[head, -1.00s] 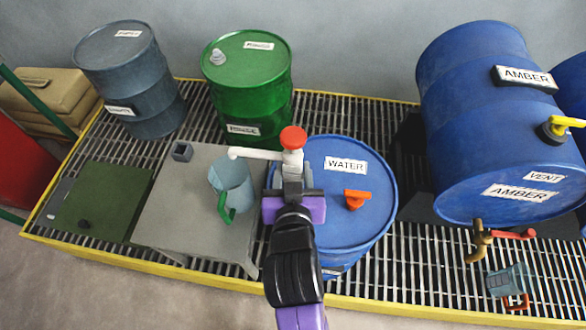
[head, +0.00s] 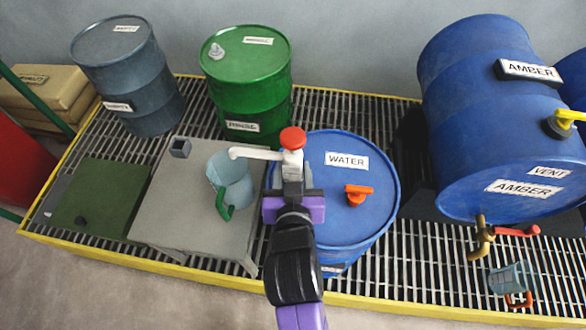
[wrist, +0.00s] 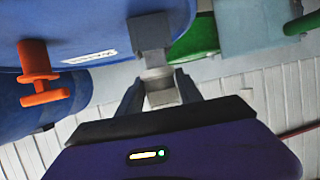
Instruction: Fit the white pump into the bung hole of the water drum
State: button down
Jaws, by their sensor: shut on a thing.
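The white pump (head: 292,160) has a red knob on top and a spout pointing left. My gripper (head: 292,190) is shut on its body and holds it upright in the head view. The pump overlaps the left part of the blue water drum (head: 330,222) in the picture; its lower end and the bung hole are hidden. An orange fitting (head: 357,195) stands on the right of the drum top. In the wrist view my gripper (wrist: 160,92) grips a grey-white part of the pump (wrist: 158,78), and the orange fitting (wrist: 38,75) is at the left.
A grey stand (head: 175,215) with a jug (head: 230,180) is left of the drum. A green drum (head: 255,85) and a grey-blue drum (head: 130,75) stand behind. A large blue AMBER drum (head: 480,90) lies at the right. The yellow-edged grating is bare in front.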

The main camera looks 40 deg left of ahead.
jog(key=shift+f+b, duration=0.45)
jog(key=shift+f, duration=0.2)
jog(key=c, duration=0.8)
grip_release()
jog(key=shift+o, duration=0.5)
jog(key=shift+f, duration=0.1)
jog(key=v, duration=0.8)
jog(key=shift+a, duration=0.1)
